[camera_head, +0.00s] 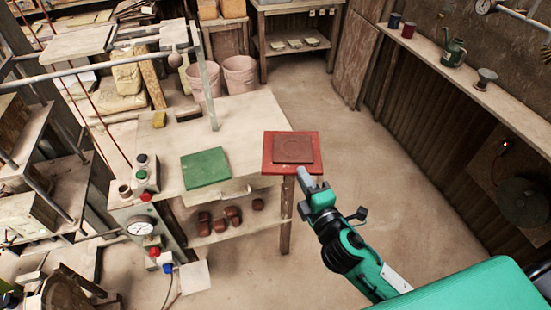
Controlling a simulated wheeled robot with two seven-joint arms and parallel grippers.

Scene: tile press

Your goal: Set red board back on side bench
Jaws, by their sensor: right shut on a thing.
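The red board (268,163) is at the right front corner of the pale bench (246,116), flat, with a dark reddish-brown square tile (292,149) on top that has a faint round mark. Its right part reaches past the bench edge. I cannot tell whether it touches the bench top or is held just above it. My right gripper (303,176) comes in from the lower right and is shut on the board's near edge; the fingertips are small and partly hidden. My left gripper is not in view.
A green board (206,168) lies left of the red board on the bench. A yellow sponge-like block (159,119) and a metal post stand farther back. A control box with a gauge (140,229) is at the left. Open floor (370,170) lies to the right, below a wall shelf (465,75).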

